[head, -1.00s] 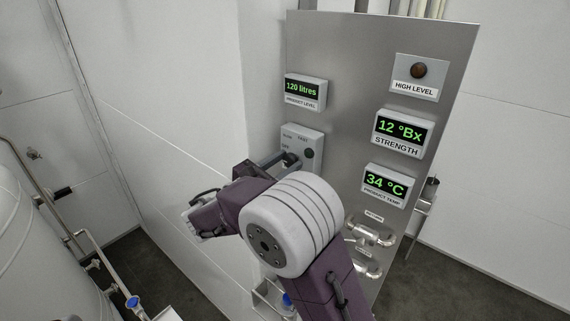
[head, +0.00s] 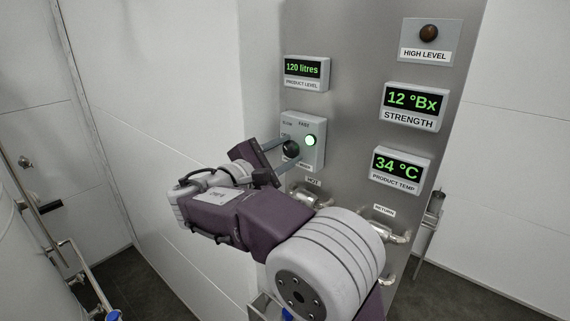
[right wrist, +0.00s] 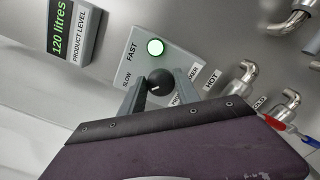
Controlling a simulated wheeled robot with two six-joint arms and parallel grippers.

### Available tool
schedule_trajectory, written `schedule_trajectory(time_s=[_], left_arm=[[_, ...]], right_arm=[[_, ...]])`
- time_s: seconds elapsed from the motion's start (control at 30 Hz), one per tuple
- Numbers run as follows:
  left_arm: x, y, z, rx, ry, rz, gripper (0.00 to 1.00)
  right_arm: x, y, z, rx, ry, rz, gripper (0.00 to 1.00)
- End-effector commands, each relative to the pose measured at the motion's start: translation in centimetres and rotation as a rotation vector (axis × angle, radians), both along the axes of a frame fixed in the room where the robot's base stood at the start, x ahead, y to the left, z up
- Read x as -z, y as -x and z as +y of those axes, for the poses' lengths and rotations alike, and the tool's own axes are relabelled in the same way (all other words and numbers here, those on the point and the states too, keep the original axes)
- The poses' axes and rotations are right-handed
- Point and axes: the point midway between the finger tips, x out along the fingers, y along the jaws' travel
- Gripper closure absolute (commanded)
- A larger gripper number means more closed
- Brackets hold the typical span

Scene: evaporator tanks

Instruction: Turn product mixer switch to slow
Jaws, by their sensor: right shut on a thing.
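The product mixer switch is a black round knob (head: 290,149) on a grey box (head: 316,131) with SLOW and FAST labels. It also shows in the right wrist view (right wrist: 159,82), with a small white mark on its face; I cannot tell for sure which label the mark points at. A round light (head: 309,141) on the box glows pale green, and it shows in the right wrist view too (right wrist: 155,47). My right gripper (head: 282,152) is shut on the knob, one finger on each side of it. My left gripper is not in view.
The steel panel (head: 350,110) carries displays for product level (head: 305,71), strength (head: 414,106) and product temp (head: 401,168). Pipe fittings (head: 313,197) stick out below the switch box. A white wall stands to the left.

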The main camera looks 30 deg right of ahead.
Motion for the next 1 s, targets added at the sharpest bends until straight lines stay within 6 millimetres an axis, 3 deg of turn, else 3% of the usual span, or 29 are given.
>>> schedule_trajectory(time_s=[0.2,0.73,0.77,0.8,0.83,1.0], left_arm=[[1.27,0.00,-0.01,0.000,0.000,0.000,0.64],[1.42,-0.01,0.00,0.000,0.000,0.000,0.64],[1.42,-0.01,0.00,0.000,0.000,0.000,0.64],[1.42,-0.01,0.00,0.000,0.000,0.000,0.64],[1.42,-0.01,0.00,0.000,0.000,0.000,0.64],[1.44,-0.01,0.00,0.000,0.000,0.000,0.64]], right_arm=[[-0.11,-0.02,-0.06,-0.001,-0.023,-0.070,1.00],[-0.38,-0.03,-0.04,-0.003,-0.031,-0.092,1.00],[-0.38,-0.03,-0.04,-0.003,-0.031,-0.092,0.59],[-0.36,-0.02,-0.04,-0.002,-0.032,-0.092,0.48],[-0.34,-0.02,-0.04,-0.002,-0.032,-0.092,0.41],[-0.21,-0.02,-0.02,-0.002,-0.032,-0.088,0.41]])
